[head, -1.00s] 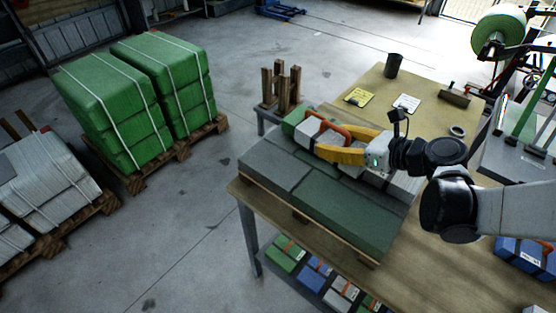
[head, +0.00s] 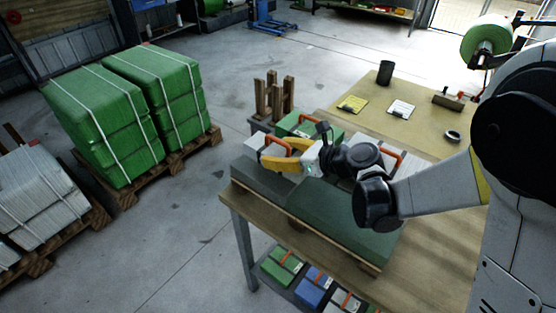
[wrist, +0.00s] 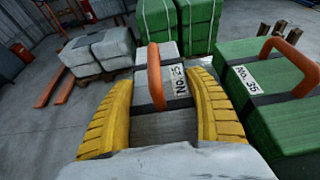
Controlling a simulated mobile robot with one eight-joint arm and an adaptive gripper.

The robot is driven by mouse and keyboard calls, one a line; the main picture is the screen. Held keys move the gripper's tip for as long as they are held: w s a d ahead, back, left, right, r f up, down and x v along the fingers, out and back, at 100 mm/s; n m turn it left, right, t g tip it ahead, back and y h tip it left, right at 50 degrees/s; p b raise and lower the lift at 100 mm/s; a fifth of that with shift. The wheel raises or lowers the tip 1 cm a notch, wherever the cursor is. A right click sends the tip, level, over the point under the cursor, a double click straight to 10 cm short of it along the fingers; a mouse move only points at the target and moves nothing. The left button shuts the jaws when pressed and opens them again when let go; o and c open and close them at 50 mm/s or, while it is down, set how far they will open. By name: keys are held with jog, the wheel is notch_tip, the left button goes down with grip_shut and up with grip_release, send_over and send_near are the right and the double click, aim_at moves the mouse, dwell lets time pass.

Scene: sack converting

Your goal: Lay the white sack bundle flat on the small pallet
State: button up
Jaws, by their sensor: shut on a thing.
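A white-grey sack bundle (wrist: 168,124) with an orange handle, a dark strap and a "No. 25" label sits between my yellow fingers in the wrist view. My gripper (head: 268,156) is shut on it. In the head view the white bundle (head: 256,142) shows only partly behind the fingers. It is over the left end of the small pallet (head: 290,214), which lies on the table and is covered by flat grey and dark green pieces. I cannot tell whether the bundle touches them.
Another white bundle with an orange handle (head: 392,162) is behind my arm. Wooden posts (head: 273,97) rise beyond the table. The table's back has clipboards and a dark cup (head: 385,73).

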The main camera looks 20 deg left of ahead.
notch_tip(320, 180, down, 2)
jog(key=shift+f, duration=0.1)
jog(key=shift+r, duration=0.2)
jog(key=shift+f+b, duration=0.15)
jog(key=shift+b, duration=0.15)
jog(key=o, duration=1.3)
